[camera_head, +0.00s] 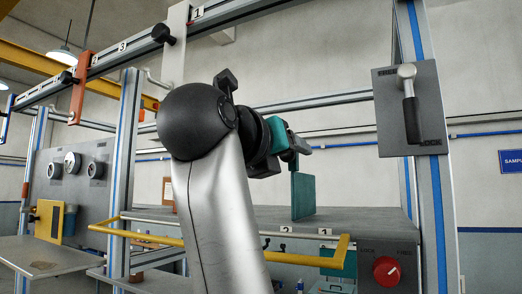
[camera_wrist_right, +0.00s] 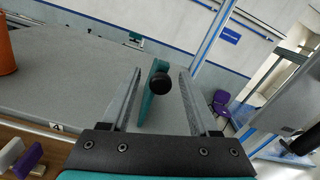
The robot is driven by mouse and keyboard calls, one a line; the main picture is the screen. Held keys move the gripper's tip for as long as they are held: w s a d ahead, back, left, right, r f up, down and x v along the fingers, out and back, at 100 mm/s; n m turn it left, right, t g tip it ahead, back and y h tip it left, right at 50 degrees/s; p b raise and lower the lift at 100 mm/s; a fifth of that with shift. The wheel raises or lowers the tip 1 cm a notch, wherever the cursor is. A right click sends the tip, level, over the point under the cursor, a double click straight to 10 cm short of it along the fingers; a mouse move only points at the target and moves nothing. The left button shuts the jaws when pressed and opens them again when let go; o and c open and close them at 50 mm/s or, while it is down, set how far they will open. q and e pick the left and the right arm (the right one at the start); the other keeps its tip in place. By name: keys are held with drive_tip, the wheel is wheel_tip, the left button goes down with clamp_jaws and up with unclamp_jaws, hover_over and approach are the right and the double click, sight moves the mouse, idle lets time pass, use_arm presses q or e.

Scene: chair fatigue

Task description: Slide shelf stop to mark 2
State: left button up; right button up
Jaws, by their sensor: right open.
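The shelf stop is a teal upright plate (camera_head: 303,195) standing on the grey shelf (camera_head: 352,217). In the head view it stands between the labels 2 (camera_head: 286,230) and 1 (camera_head: 325,232) on the shelf's front edge. In the right wrist view the teal plate (camera_wrist_right: 152,105) carries a black round knob (camera_wrist_right: 161,83). My right gripper (camera_wrist_right: 159,73) is open, with one finger on each side of plate and knob; gaps show on both sides. In the head view my arm partly hides this gripper. My left gripper is not in view.
A yellow rail (camera_head: 300,258) runs in front of the shelf. A grey panel with a lever (camera_head: 408,105) is on the right post, with a red knob (camera_head: 386,271) below. An orange cylinder (camera_wrist_right: 6,52) stands on the shelf in the wrist view; the shelf between is clear.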

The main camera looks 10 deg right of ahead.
drive_tip(key=b+v, duration=1.2)
drive_tip(key=b, duration=0.3)
idle(0.3)
idle(0.6)
